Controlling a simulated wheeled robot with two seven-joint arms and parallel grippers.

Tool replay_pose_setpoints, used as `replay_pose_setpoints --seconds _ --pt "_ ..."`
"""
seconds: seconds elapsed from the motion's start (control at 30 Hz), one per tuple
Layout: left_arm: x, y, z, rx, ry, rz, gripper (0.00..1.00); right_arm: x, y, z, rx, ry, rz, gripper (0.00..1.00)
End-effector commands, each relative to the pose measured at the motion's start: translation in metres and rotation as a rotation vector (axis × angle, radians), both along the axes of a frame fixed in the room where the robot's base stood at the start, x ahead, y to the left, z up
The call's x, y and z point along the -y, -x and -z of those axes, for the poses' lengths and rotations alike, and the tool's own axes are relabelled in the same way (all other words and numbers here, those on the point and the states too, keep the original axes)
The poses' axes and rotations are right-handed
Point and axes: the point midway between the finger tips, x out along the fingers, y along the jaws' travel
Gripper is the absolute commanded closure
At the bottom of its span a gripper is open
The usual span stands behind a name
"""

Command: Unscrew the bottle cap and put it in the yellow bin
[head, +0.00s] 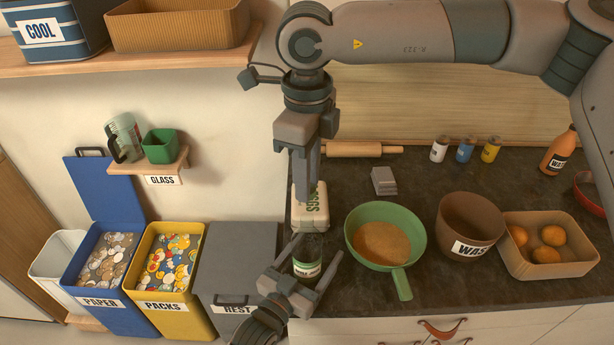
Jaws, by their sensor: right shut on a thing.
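A dark green bottle or jar (307,268) with a pale label stands upright at the counter's front left edge. My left gripper (311,256) reaches it from below, one finger on each side; whether the fingers press on it is unclear. My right gripper (311,192) points down above and behind the bottle, in front of a white carton marked EGGS (311,215). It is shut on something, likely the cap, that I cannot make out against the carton. The yellow bin (185,323), marked PACKS, stands open at lower left, filled with colourful round pieces.
A blue PAPER bin (105,302) and a closed grey REST bin (238,258) flank the yellow bin. A green pan (356,222), a brown bucket (470,215), a box of oranges (550,270) and an orange bottle (558,153) stand right. The GLASS shelf (150,169) juts out above the bins.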

Motion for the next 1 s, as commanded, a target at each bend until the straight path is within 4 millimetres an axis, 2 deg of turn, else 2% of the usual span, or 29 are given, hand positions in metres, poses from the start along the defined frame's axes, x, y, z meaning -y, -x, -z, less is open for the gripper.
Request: replay_pose_setpoints --seconds 0.27,0.8,1.0 --pt "-0.007 0.012 0.002 -0.001 -0.001 0.0 0.27 0.0 0.0 0.005 0.0 0.0 0.0 1.0" --pt "-0.051 0.086 0.003 -0.002 0.0 0.0 0.27 0.0 0.0 0.03 0.0 0.0 0.0 1.0" --pt "-0.06 0.101 0.001 -0.001 -0.001 0.0 0.27 0.0 0.0 0.033 0.0 0.0 0.0 1.0"
